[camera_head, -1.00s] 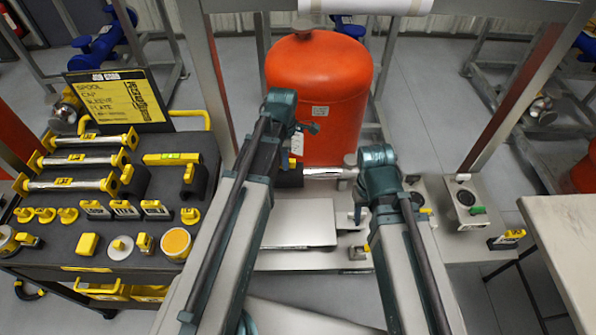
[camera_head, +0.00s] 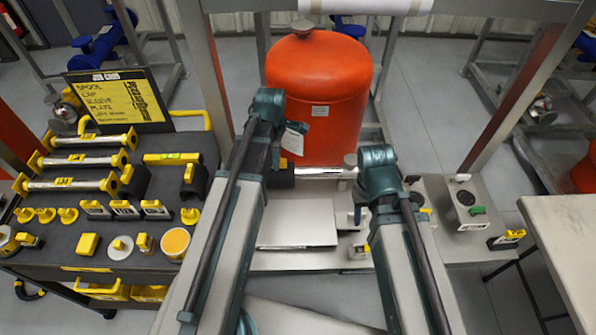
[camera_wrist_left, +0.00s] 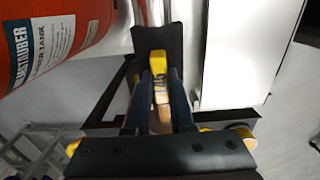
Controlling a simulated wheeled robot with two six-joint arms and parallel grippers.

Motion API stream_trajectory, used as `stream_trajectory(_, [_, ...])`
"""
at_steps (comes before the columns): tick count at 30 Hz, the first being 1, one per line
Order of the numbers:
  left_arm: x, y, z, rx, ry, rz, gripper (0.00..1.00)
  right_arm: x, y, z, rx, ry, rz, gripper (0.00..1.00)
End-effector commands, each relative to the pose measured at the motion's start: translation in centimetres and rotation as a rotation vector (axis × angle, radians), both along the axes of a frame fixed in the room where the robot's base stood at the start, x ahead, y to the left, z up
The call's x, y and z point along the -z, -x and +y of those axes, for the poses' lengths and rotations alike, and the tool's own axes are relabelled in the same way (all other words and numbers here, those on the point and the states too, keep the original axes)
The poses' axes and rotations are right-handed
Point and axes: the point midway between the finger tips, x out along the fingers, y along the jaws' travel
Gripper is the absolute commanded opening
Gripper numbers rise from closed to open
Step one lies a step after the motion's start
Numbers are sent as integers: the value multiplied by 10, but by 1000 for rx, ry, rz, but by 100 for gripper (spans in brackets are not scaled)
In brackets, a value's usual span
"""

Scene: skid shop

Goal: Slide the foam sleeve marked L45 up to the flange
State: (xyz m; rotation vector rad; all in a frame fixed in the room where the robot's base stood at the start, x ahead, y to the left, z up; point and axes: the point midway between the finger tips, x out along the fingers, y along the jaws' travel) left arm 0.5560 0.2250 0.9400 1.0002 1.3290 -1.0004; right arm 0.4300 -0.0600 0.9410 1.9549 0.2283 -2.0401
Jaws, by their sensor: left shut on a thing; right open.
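A dark foam sleeve (camera_head: 284,178) sits around a shiny pipe (camera_head: 322,172) below the red tank. It also shows in the left wrist view (camera_wrist_left: 143,42), with a yellow grip (camera_wrist_left: 158,64) on it. My left gripper (camera_wrist_left: 161,84) is shut on the yellow grip, one finger on each side. In the head view my left gripper (camera_head: 276,157) is partly hidden by its own arm. I cannot read the L45 mark, and I cannot make out the flange. My right gripper (camera_head: 358,212) is open and empty, low to the right of the sleeve, mostly behind its arm.
The red tank (camera_head: 335,75) stands close behind the pipe. A flat metal plate (camera_head: 298,226) lies in front of it. A dark cart (camera_head: 60,232) with yellow-ended spools and caps stands left. A control box (camera_head: 466,203) and a grey table (camera_head: 565,240) are right.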

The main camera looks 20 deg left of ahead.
Motion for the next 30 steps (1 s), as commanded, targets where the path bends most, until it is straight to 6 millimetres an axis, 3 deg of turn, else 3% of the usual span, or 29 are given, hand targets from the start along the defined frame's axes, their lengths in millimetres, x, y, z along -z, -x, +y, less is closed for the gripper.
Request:
stream_trajectory(20, [0, 3, 8, 0, 0, 0, 0, 0, 0, 0, 0, 0, 0, 48])
stream_trajectory(30, [0, 7, 22, -1, 0, 0, 0, 0, 0, 0, 0, 0, 0, 48])
